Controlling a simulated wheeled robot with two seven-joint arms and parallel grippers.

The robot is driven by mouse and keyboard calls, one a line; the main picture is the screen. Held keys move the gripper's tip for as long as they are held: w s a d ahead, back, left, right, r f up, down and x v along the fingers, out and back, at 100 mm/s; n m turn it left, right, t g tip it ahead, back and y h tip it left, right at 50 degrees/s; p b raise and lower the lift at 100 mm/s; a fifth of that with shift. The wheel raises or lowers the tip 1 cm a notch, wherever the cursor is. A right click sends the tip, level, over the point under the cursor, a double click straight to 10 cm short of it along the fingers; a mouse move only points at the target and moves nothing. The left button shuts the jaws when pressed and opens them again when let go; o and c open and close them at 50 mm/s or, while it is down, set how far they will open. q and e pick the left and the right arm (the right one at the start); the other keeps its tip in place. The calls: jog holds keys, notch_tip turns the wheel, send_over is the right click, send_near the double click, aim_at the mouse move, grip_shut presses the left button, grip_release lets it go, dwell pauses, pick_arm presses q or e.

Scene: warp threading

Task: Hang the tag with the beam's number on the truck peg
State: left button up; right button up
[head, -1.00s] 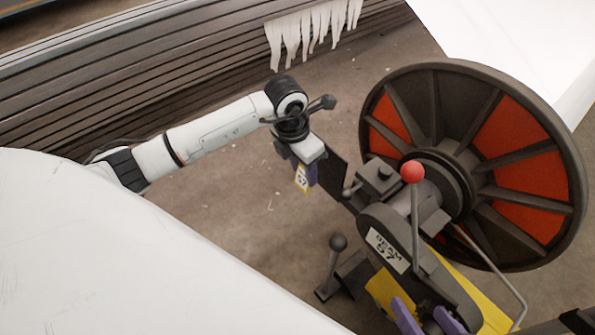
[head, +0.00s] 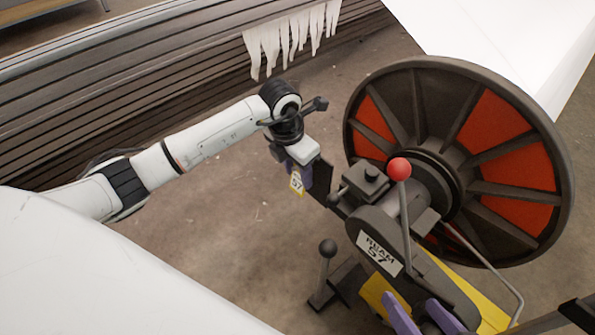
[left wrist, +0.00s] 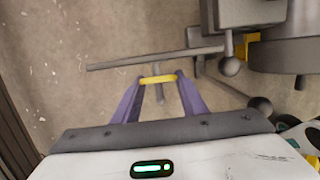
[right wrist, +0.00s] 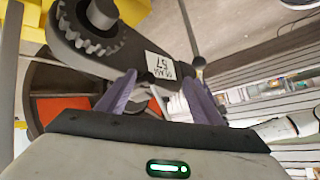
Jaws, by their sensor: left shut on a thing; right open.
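My left gripper (head: 304,172) is shut on a small yellow-edged tag (head: 297,184) marked 57, which hangs below the fingers. In the left wrist view the tag (left wrist: 157,79) is a thin yellow strip between the purple fingertips. A grey peg (left wrist: 159,95) sticks out from a thin grey plate (left wrist: 120,63) and overlaps the tag in that view; I cannot tell whether the tag is around it. The dark plate (head: 321,181) stands just right of the gripper in the head view. A label (head: 379,253) on the truck reads BEAM 57. My right gripper (head: 418,303) is open and empty near it.
The beam's large brown and orange flange (head: 408,85) stands at the right. A red-knobbed lever (head: 400,170) and a grey-knobbed lever (head: 327,249) stick up nearby. White surfaces fill the lower left and upper right. Bare floor (head: 220,230) lies left of the truck.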

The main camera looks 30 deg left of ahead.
dwell(0.3)
pick_arm(q)
jog(key=o, duration=1.2)
jog(key=shift+r, duration=0.1)
